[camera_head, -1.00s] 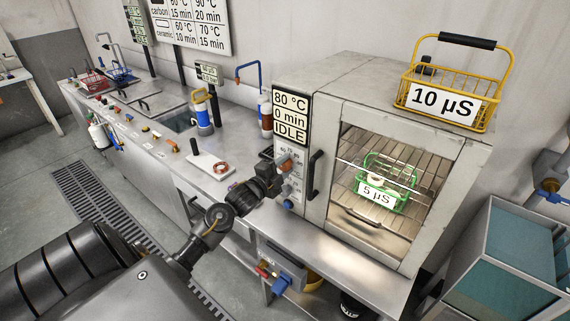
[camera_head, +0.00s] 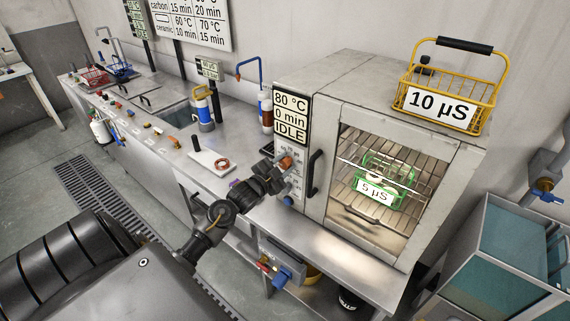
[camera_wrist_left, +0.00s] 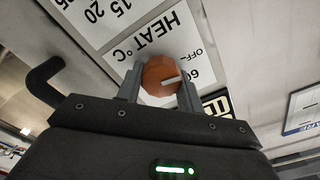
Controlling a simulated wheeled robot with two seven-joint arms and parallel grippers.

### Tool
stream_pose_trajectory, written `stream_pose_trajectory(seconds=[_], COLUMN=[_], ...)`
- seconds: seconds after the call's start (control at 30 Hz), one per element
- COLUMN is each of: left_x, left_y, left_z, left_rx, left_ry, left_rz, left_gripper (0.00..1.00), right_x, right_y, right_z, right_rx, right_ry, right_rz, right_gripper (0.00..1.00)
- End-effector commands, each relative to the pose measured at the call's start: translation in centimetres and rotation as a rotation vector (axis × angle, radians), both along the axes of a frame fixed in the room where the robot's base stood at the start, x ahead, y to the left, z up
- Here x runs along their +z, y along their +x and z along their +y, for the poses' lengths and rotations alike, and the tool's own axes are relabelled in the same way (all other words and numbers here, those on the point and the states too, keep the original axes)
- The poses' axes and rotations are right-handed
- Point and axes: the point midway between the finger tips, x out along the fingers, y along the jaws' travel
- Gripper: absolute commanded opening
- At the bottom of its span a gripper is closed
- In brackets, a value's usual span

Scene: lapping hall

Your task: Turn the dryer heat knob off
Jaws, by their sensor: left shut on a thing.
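The dryer (camera_head: 385,110) stands on the bench at right, its display (camera_head: 291,118) reading 80 °C, 0 min, IDLE. My left gripper (camera_wrist_left: 160,84) is shut on the knob, a finger on either side; in the head view the gripper (camera_head: 279,168) is at the panel. My right gripper is not in view.
The dryer door handle (camera_head: 315,173) is just right of the panel. A green basket marked 5 µS (camera_head: 382,185) is inside behind the glass. A yellow basket (camera_head: 447,92) sits on top. A white plate with a copper ring (camera_head: 213,163) lies on the bench.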

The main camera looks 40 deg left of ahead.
Motion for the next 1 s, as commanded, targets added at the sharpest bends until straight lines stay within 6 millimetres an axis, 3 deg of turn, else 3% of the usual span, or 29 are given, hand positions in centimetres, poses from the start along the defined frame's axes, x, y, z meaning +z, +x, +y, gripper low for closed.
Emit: stream_pose_trajectory(seconds=[0.33, 0.37, 0.53, 0.83, 1.0], left_x=[0.0, 0.0, 0.0, -0.1, -0.4], left_y=[0.0, 0.0, 0.0, -0.2, -2.3], left_z=[0.0, 0.0, 0.0, 0.0, -0.1], left_rx=[0.001, 0.001, 0.001, 0.000, -0.001], left_ry=[-0.005, -0.005, -0.004, -0.003, -0.001], left_rz=[-0.001, -0.001, -0.001, 0.000, 0.001], left_gripper=[0.14, 0.38, 0.59, 0.59, 0.59], right_x=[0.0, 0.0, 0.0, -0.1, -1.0], right_y=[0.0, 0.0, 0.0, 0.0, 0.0], right_z=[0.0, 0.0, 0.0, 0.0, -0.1], right_rx=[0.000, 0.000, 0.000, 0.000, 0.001], right_ry=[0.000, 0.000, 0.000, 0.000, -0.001], right_rz=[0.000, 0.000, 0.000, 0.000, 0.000], right_gripper=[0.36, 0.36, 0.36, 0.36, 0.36])
